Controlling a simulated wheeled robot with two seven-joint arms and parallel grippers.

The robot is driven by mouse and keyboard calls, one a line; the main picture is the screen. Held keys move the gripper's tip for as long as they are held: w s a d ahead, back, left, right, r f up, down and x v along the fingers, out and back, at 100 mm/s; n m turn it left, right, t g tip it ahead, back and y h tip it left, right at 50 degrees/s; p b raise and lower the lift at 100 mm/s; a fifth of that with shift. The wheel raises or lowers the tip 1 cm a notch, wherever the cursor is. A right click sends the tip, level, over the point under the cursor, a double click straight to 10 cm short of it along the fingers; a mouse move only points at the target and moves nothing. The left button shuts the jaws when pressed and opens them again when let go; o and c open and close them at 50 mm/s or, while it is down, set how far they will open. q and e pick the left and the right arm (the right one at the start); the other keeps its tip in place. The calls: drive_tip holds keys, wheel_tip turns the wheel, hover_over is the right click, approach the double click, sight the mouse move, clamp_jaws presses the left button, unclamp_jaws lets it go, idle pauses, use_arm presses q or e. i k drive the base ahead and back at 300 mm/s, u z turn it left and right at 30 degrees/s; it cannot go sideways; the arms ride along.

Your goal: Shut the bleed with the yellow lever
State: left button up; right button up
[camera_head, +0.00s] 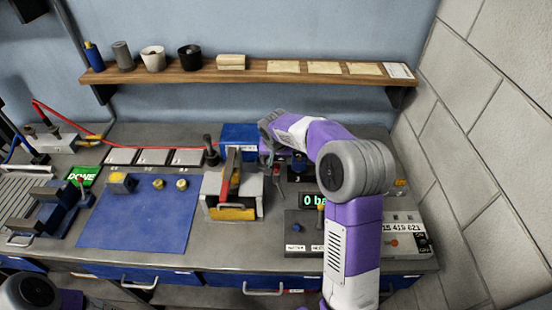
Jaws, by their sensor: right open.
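A small upright yellow lever (320,213) stands on the grey console (298,222), just below its green display (312,199), which reads "0 ba" before my arm cuts it off. My right forearm covers the right part of the console, so the lever's surroundings are partly hidden. My right gripper (270,150) is open, behind and to the left of the lever, beside the blue box and well apart from the lever. Its fingers are small and hard to make out. Part of my left arm shows at the bottom left corner; its gripper is out of view.
A grey block fixture (216,190) with a red handle (228,176) stands left of the console. A blue box (238,135) is behind it. A blue mat (138,218) with small yellow parts lies left. A wooden shelf (200,74) runs along the wall above.

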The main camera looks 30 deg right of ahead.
sight(320, 207)
drive_tip(key=k, duration=1)
